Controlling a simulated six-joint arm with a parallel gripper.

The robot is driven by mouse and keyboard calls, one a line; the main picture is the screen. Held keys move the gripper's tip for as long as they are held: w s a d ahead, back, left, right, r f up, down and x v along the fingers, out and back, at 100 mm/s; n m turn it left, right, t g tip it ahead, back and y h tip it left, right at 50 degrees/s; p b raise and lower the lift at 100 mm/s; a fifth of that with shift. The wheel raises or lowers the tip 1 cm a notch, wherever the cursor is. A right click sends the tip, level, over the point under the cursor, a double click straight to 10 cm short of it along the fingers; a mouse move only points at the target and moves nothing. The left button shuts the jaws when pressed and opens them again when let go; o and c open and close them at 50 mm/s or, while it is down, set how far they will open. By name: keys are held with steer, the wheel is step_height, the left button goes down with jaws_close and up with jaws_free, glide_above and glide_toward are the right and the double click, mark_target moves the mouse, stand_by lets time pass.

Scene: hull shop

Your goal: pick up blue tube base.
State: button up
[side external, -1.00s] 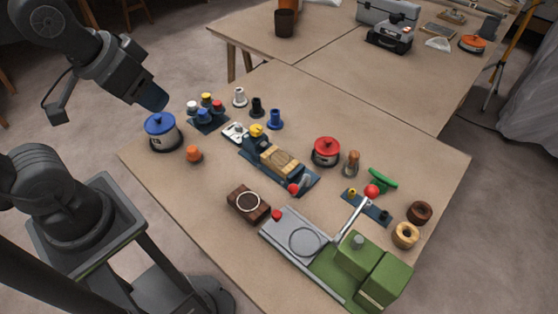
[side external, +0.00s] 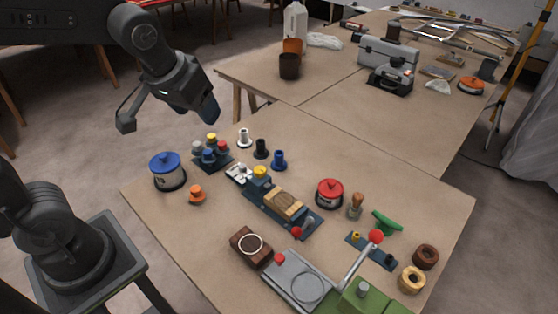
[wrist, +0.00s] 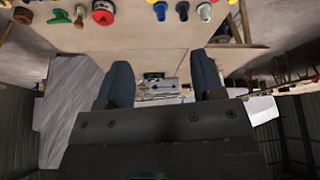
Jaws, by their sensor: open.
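The blue tube base (side external: 279,159) is a small flanged blue piece standing upright on the table, right of a black one and a white one. It also shows at the top edge of the wrist view (wrist: 160,10), partly cut off. My gripper (side external: 208,114) is in the air beyond the table's far left edge, up and left of the blue tube base and well apart from it. In the wrist view, the two fingers (wrist: 160,78) are spread with nothing between them.
Close to the blue base stand a black tube base (side external: 261,148), a white one (side external: 244,138) and a blue-and-yellow boat model (side external: 283,205). A blue-lidded pot (side external: 167,171) and a red-lidded pot (side external: 329,193) are farther off. Bare table lies behind the blue base.

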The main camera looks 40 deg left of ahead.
steer(key=w+f+n+y, duration=0.1)
steer(key=w+f+n, duration=0.25)
steer(key=w, duration=0.75)
steer(key=n+g+y, duration=0.1)
steer(key=n+g, duration=0.1)
steer(key=n, duration=0.1)
glide_toward(279, 155)
steer(key=x, duration=0.4)
steer(key=a+x, duration=0.1)
steer(key=x, duration=0.1)
steer(key=shift+w, duration=0.3)
steer(key=shift+x, duration=2.95)
steer(key=shift+w+d, duration=0.1)
steer(key=c, duration=0.7)
steer(key=shift+r, duration=0.1)
